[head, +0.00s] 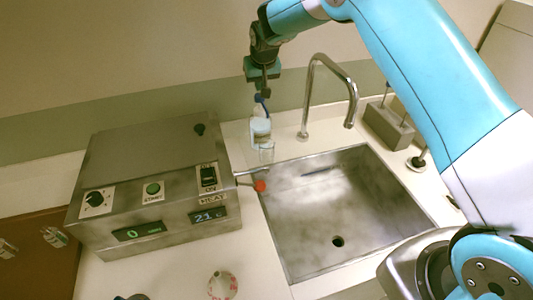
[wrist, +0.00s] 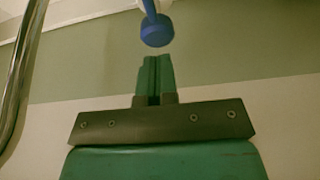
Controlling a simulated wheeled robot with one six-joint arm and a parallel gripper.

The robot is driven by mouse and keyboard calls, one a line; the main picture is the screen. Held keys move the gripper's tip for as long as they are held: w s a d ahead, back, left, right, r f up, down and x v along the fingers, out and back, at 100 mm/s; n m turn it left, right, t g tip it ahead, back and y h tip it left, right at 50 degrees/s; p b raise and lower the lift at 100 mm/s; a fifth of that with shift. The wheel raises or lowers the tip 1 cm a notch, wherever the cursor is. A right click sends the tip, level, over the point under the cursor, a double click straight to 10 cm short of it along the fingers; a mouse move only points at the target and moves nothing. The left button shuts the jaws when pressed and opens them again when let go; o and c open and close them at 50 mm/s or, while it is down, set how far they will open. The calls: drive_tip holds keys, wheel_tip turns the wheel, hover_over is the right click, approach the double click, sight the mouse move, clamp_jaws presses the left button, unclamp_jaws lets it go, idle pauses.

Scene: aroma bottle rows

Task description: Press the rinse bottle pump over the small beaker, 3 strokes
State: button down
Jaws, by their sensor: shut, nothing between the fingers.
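The rinse bottle (head: 260,131) is clear to whitish and stands upright on the counter behind the sink's left corner. Its blue pump head (head: 260,100) also shows in the wrist view (wrist: 157,31), just beyond my fingertips. A small clear beaker (head: 266,156) stands just in front of the bottle; its outline is faint. My gripper (head: 265,92) is right above the pump head in the head view, fingers pointing down. In the wrist view its green fingers (wrist: 154,62) are together and empty. I cannot tell whether they touch the pump.
A steel faucet (head: 311,85) rises right of the bottle, and shows at left in the wrist view (wrist: 21,75). The sink (head: 340,215) is in front. A steel heater box (head: 150,180) with a red-tipped lever (head: 260,186) is left. A grey rack (head: 388,128) stands right.

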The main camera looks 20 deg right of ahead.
drive_tip(key=shift+f, duration=0.1)
idle(0.5)
drive_tip(key=shift+f+b, duration=1.1)
drive_tip(key=shift+f, duration=0.45)
drive_tip(key=shift+r+p, duration=0.85)
drive_tip(key=shift+r, duration=0.75)
drive_tip(key=shift+f, duration=0.2)
drive_tip(key=shift+f+b, duration=1.1)
drive_tip(key=shift+f, duration=0.35)
drive_tip(key=shift+s, duration=0.1)
